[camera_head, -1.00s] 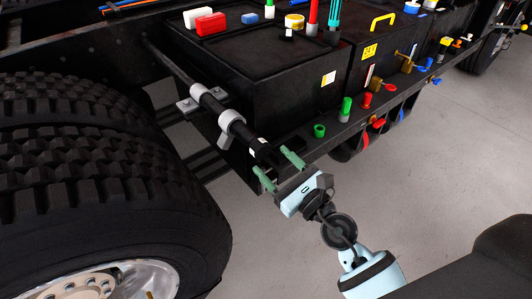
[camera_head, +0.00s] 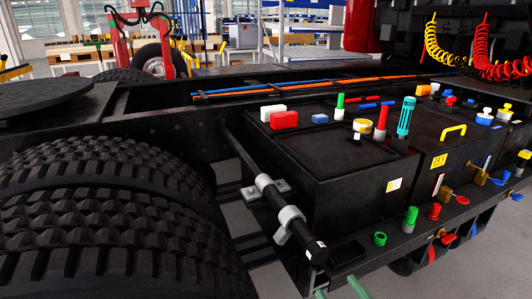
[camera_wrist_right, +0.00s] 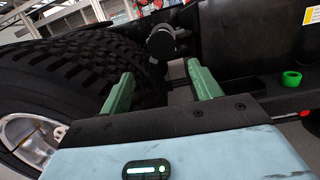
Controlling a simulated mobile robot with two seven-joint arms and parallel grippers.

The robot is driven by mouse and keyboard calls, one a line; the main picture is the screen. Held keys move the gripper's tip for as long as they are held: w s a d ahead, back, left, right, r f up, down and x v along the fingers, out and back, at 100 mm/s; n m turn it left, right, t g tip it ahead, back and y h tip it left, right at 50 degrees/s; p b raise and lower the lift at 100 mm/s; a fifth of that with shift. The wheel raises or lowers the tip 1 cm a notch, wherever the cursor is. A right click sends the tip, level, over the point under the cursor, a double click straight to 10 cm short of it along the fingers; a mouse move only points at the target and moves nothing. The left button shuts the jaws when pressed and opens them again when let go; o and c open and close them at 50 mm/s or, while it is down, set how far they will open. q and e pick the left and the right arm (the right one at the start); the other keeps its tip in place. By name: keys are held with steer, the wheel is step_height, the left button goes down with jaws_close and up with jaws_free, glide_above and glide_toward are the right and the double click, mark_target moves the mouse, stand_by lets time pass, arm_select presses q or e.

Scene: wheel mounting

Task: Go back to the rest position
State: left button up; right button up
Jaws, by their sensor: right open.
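My right gripper (camera_head: 338,289) shows only as two green fingertips at the bottom edge of the head view. They are apart, just below the near end of a black bar (camera_head: 303,232). In the right wrist view, my right gripper (camera_wrist_right: 160,82) is open with nothing between its fingers. The bar's round end (camera_wrist_right: 162,42) shows beyond and between them, apart from both. My left gripper is in neither view.
Big black tyres (camera_head: 110,215) stand left of the bar. A black box (camera_head: 340,165) with coloured caps lies to its right. A green ring (camera_head: 380,239) sits on the ledge nearby. Grey floor shows at lower right.

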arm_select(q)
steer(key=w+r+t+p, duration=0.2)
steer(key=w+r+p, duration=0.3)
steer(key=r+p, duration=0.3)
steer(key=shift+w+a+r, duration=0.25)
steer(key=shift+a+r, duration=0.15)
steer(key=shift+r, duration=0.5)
arm_select(e)
steer(key=s+d+f+n+g+h, duration=0.1)
steer(key=s+f+n+g, duration=0.2)
steer(key=s+n, duration=0.7)
steer(key=s+d+f+n+g+h, duration=0.1)
steer(key=s+f+n+g+h, duration=0.1)
steer(key=s+f+n, duration=0.6)
steer(key=s+f+n+g+h, duration=0.2)
steer(key=s+f+n+g, duration=0.2)
steer(key=s+n, duration=0.8)
step_height(320, 180, down, 2)
steer(key=n, duration=0.4)
steer(key=shift+d+f, duration=0.25)
steer(key=shift+d, duration=0.15)
steer(key=shift+s, duration=0.1)
